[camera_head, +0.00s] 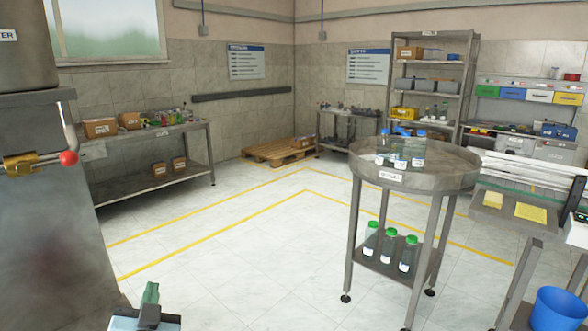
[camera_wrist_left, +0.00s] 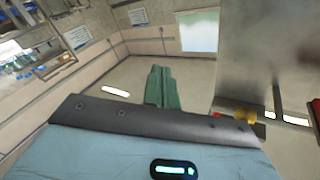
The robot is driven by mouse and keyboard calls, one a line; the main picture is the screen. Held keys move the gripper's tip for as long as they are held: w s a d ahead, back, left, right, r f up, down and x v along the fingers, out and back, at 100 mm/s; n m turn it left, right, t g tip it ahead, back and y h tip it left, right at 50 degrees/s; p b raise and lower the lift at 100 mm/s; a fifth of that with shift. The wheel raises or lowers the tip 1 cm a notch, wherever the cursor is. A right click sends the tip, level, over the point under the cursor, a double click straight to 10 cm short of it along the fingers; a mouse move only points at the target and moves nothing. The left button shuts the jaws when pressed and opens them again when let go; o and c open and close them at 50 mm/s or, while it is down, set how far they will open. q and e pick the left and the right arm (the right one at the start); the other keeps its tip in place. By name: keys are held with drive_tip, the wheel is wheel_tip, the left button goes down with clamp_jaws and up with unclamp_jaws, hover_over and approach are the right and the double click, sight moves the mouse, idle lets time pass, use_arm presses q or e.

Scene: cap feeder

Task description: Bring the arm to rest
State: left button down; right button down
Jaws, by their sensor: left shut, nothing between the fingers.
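My left gripper (camera_head: 150,294) shows at the bottom left of the head view, with green fingers pointing up and grey-blue housing below. In the left wrist view its green fingers (camera_wrist_left: 158,84) are pressed together with nothing between them. The gripper touches nothing and is in front of the open floor. My right gripper is not in either view.
A grey metal machine (camera_head: 45,210) with a red-knobbed lever (camera_head: 68,157) stands close at the left. A round metal table (camera_head: 415,165) with several bottles stands right of centre. A blue bin (camera_head: 558,310) is at the lower right. The middle floor is clear.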

use_arm(q)
drive_tip(key=s+d+f+g+h, duration=0.2)
drive_tip(key=s+f, duration=0.3)
drive_tip(key=f, duration=0.3)
drive_tip(key=s+d+f+m+g+h, duration=0.1)
drive_tip(key=s+f, duration=0.4)
drive_tip(key=f, duration=0.3)
drive_tip(key=s+d+f+g+h, duration=0.2)
drive_tip(key=s+f, duration=0.3)
drive_tip(key=f, duration=0.3)
drive_tip(key=s+f+g, duration=0.1)
drive_tip(key=s+f, duration=0.2)
drive_tip(key=s, duration=0.3)
drive_tip(key=s+d+f+g+h, duration=0.1)
drive_tip(key=s+f, duration=0.3)
drive_tip(key=s, duration=0.3)
drive_tip(key=s+d+f+g+h, duration=0.1)
drive_tip(key=s+f+g, duration=0.1)
drive_tip(key=s, duration=0.4)
drive_tip(key=shift+s+d+f+n+p, duration=0.25)
drive_tip(key=shift+f+n+p, duration=0.15)
drive_tip(key=shift+f, duration=0.35)
drive_tip(key=shift+a, duration=0.1)
